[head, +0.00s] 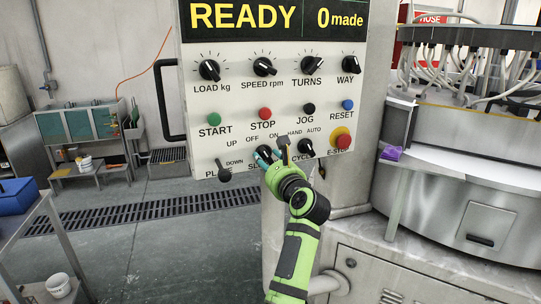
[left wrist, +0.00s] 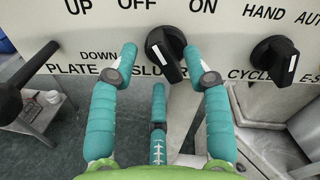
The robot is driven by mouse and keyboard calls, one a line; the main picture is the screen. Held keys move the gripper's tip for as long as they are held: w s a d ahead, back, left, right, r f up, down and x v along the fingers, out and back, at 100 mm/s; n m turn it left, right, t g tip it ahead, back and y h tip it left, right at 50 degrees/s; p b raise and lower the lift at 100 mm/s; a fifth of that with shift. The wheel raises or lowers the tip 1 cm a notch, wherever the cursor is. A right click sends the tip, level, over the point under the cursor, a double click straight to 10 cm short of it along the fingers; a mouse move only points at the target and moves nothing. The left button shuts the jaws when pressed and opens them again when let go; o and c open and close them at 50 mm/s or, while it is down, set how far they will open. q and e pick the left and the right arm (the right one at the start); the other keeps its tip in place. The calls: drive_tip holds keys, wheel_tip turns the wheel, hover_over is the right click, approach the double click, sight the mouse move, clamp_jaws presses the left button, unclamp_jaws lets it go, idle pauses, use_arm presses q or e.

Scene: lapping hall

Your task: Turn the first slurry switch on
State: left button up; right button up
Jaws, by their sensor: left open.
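The slurry switch (left wrist: 168,52) is a round black knob with a raised bar on the white control panel (head: 240,95). In the left wrist view, its bar slants from upper left, on the OFF side, to lower right. OFF and ON are printed above it. In the head view the knob is mostly hidden by my gripper. My left gripper (head: 271,152), with teal fingers, is open in front of the switch. In the left wrist view the gripper (left wrist: 160,60) has one fingertip left of the knob and one close to its right side; contact there is unclear. The third finger is below.
The plate lever (head: 224,174) is left of the switch, the cycle knob (head: 306,147) and red E-stop (head: 343,141) right. Buttons and dials fill the panel above. The display (head: 270,18) reads READY, 0 made. A machine (head: 470,180) stands at right.

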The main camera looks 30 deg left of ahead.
use_arm(q)
drive_tip(key=shift+w+a+r, duration=0.1)
drive_tip(key=shift+w+a, duration=0.4)
drive_tip(key=shift+a, duration=0.05)
use_arm(e)
drive_tip(key=shift+w+d+r, duration=0.1)
drive_tip(key=shift+d+r, duration=0.2)
drive_tip(key=shift+d, duration=0.2)
use_arm(q)
clamp_jaws()
use_arm(e)
drive_tip(key=shift+d, duration=0.1)
